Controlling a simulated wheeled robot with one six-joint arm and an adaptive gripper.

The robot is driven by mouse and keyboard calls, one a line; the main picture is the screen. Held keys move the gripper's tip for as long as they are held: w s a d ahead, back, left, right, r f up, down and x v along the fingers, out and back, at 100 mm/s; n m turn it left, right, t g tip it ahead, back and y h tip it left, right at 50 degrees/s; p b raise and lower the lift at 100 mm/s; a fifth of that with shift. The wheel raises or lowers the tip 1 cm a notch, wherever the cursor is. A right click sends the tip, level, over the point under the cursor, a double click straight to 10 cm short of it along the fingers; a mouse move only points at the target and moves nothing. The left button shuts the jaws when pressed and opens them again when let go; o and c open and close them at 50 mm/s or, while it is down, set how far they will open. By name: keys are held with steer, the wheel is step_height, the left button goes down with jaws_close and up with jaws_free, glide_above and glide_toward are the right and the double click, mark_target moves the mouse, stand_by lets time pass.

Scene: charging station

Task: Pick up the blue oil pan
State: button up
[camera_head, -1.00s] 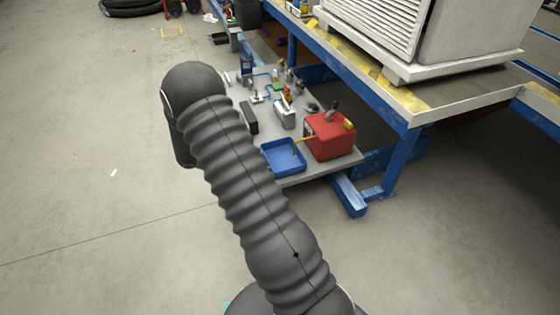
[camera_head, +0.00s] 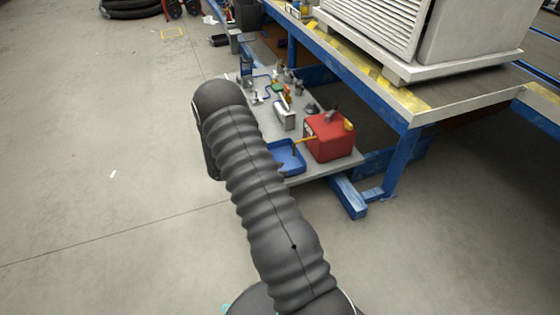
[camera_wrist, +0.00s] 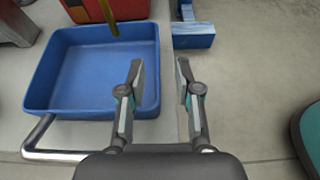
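The blue oil pan (camera_head: 290,157) is a shallow square tray on the low grey shelf, partly hidden behind my arm in the head view. In the wrist view the pan (camera_wrist: 85,75) fills the upper left, with its right wall near my left finger. My gripper (camera_wrist: 159,70) is open and empty, its fingers apart. The left finger overlaps the pan's right side in the picture, and the right finger is beyond the shelf edge, over the floor. I cannot tell whether the finger touches the pan. The gripper is hidden in the head view.
A red fuel can (camera_head: 329,137) with a yellow spout stands right beside the pan. A metal handle bar (camera_wrist: 52,154) runs along the shelf's near edge. A blue-framed workbench (camera_head: 398,160) rises at the right. Tools and bottles crowd the shelf behind. Open floor lies left.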

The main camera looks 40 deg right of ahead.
mark_target(290, 168)
steer(key=x, duration=0.5)
steer(key=shift+w, duration=0.15)
jaws_close()
